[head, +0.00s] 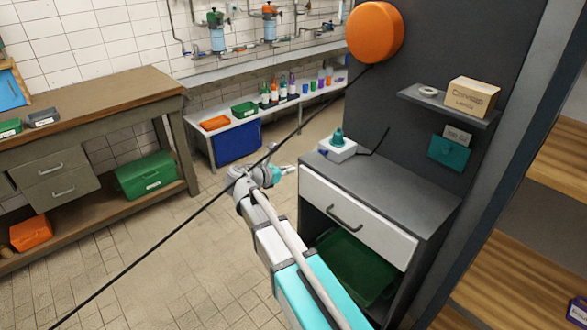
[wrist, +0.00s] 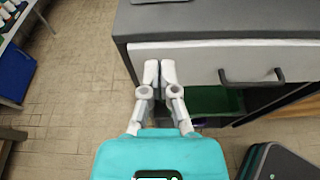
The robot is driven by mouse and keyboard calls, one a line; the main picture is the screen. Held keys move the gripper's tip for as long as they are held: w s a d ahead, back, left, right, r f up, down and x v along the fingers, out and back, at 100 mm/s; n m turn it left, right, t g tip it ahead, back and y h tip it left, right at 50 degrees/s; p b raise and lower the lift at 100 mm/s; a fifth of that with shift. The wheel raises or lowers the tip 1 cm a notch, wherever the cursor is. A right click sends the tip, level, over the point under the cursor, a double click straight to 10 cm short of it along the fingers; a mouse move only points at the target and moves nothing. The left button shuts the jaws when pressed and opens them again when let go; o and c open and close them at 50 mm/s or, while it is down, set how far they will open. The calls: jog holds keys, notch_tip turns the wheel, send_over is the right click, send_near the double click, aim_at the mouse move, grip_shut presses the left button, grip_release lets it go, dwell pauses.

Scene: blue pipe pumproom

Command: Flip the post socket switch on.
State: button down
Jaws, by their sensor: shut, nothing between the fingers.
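A white socket box (head: 338,152) with a teal plug-like piece on top stands on the grey cabinet top (head: 385,180) in the head view. A small blue part (head: 323,153), possibly its switch, shows on the box's left side; its position is too small to tell. My gripper (head: 287,170) is shut and empty, left of the cabinet and apart from the box. In the wrist view, my gripper (wrist: 160,68) has its fingertips together in front of the white drawer front (wrist: 205,62). Only a dark edge of something on the cabinet top shows at the upper border there.
The drawer has a dark handle (head: 344,218), with a green crate (head: 355,268) below. A black cable runs from the orange reel (head: 375,32) diagonally across the head view, passing near my gripper in the picture. A wall shelf (head: 448,105) is above the cabinet.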

aim_at(321, 152)
jog(key=b+x, duration=0.2)
jog(key=x, duration=0.7)
jog(key=shift+f, duration=0.1)
jog(key=shift+w+d+r+p, duration=0.55)
jog(key=shift+d+r, duration=0.1)
jog(key=shift+r, duration=0.1)
jog(key=shift+w+d+r+p, duration=0.35)
jog(key=shift+w+d, duration=0.1)
jog(key=shift+d, duration=0.2)
jog(key=shift+w+d+r+p, duration=0.3)
jog(key=shift+d+r+p, duration=0.05)
jog(key=shift+r+p, duration=0.2)
jog(key=shift+w, duration=0.2)
